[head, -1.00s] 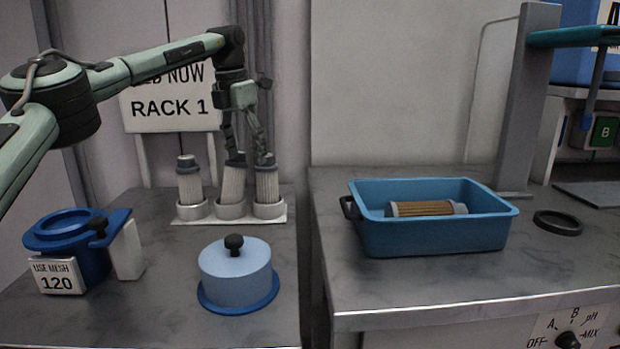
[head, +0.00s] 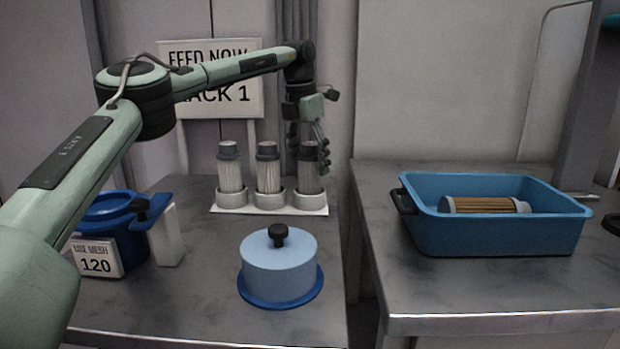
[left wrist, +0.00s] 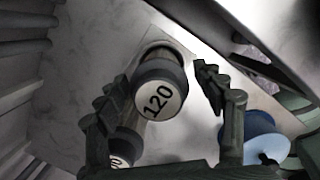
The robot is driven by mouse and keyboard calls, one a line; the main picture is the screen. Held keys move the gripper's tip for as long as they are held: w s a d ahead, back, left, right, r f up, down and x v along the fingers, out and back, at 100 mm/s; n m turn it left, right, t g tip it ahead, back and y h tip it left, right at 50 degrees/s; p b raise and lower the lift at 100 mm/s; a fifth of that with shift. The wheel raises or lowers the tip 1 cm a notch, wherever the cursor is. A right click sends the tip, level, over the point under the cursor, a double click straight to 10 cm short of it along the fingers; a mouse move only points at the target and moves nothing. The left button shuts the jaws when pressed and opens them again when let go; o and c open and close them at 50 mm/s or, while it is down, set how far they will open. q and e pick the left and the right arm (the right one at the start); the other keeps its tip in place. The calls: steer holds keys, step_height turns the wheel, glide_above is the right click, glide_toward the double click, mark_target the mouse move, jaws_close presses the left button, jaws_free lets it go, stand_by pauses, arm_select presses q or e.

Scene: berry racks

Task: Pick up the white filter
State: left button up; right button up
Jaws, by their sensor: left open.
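Three upright filters with grey caps stand in a white rack (head: 270,210): a white one at left (head: 231,176), a white one in the middle (head: 268,176) and a darker-looking one at right (head: 308,182). My left gripper (head: 320,160) is open, pointing down at the right filter, partly in front of it. In the left wrist view, a cap marked 120 (left wrist: 160,92) lies between the spread fingers (left wrist: 160,84); no contact can be made out. A second cap (left wrist: 122,148) is partly hidden behind a finger. My right gripper is not in view.
A light-blue round lidded container (head: 278,265) stands in front of the rack. A blue pot (head: 115,245) with a sign reading 120 (head: 97,262) is at left. A blue tub (head: 490,235) on the right table holds a tan filter (head: 484,205). A gap separates the tables.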

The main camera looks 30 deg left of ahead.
mark_target(311, 173)
arm_select(q)
steer(key=f, duration=0.3)
steer(key=shift+w+f, duration=0.3)
steer(key=shift+f, duration=0.1)
steer(key=shift+r, duration=0.1)
steer(key=c, duration=1.2)
steer(key=shift+c, duration=0.2)
